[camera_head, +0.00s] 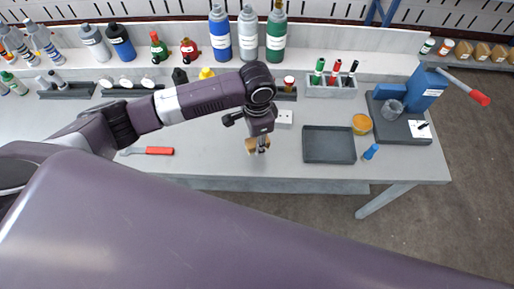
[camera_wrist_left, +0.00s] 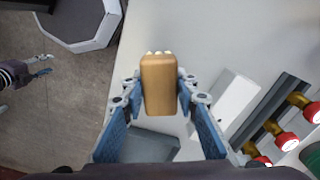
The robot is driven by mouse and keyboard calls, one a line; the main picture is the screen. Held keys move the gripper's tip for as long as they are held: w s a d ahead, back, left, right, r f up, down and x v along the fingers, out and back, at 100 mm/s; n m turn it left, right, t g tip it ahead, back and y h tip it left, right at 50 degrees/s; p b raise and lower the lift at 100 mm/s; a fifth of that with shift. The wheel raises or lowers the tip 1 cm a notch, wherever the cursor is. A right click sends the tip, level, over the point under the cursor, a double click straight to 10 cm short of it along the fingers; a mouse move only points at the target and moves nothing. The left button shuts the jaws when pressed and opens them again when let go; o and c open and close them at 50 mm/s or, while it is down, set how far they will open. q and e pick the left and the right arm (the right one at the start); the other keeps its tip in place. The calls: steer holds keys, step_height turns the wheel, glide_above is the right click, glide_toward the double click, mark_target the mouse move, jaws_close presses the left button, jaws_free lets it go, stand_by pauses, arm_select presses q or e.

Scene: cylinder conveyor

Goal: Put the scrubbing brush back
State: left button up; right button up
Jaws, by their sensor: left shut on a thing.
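The scrubbing brush, a light wooden block with pale bristle tips at its far end, is between the two blue-lined fingers of my left gripper in the left wrist view (camera_wrist_left: 160,85). In the head view my left gripper (camera_head: 260,148) points down over the bench's front part, and a tan bit of the brush (camera_head: 250,146) shows beside the fingers. The gripper is shut on the brush. At the left edge of the wrist view, what looks like my right gripper (camera_wrist_left: 40,70) hangs over the floor, too small to read its fingers.
A dark empty tray (camera_head: 328,145) lies right of my left gripper. A white block with holes (camera_head: 284,117) is behind it. A red-handled tool (camera_head: 148,151) lies left.

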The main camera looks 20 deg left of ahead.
arm_select(q)
steer(key=shift+f, duration=2.45)
steer(key=o, duration=1)
steer(key=shift+f, duration=0.1)
step_height(320, 180, up, 12)
steer(key=shift+r, duration=0.15)
